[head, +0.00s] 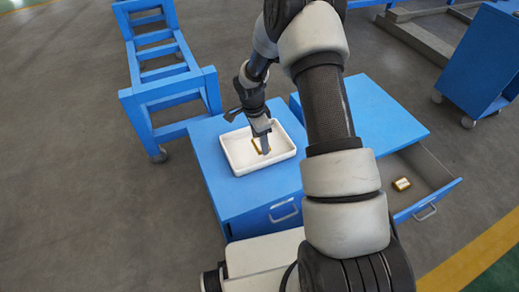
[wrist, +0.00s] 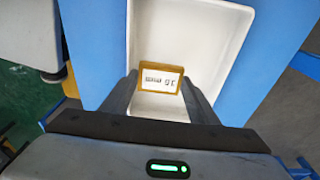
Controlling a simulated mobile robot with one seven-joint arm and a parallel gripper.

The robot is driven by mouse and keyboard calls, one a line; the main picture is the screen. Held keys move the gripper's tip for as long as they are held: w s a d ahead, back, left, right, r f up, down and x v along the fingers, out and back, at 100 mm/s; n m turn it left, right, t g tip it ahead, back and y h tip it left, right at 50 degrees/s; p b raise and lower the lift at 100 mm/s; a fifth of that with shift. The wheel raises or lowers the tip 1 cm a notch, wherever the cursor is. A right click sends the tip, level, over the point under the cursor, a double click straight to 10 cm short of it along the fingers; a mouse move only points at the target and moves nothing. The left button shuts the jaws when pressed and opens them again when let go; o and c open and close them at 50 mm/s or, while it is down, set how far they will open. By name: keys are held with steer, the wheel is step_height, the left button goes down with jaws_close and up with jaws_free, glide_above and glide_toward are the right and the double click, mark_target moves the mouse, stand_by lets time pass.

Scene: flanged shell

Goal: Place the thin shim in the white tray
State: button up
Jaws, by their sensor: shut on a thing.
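My gripper (head: 264,144) is over the white tray (head: 238,163) in the head view, pointing down. It is shut on a gold-edged shim (head: 256,146). In the wrist view the shim (wrist: 160,77) sits between the two fingertips of my gripper (wrist: 160,92), its white label facing the camera; the label seems to read "10 mm", upside down. The white tray (wrist: 190,30) lies behind and below the shim. I cannot tell whether the shim touches the tray floor.
The tray stands on a blue cabinet (head: 215,165). To the right, an open drawer (head: 425,180) holds another gold piece (head: 401,184). A blue frame (head: 165,90) stands at the back left, and a blue cart (head: 480,65) at the right.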

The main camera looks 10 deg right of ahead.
mark_target(259, 144)
steer(key=shift+f, duration=2.15)
steer(key=shift+f+b, duration=0.1)
steer(key=shift+b, duration=0.2)
steer(key=shift+f, duration=0.15)
steer(key=o, duration=0.8)
steer(key=shift+o, duration=0.2)
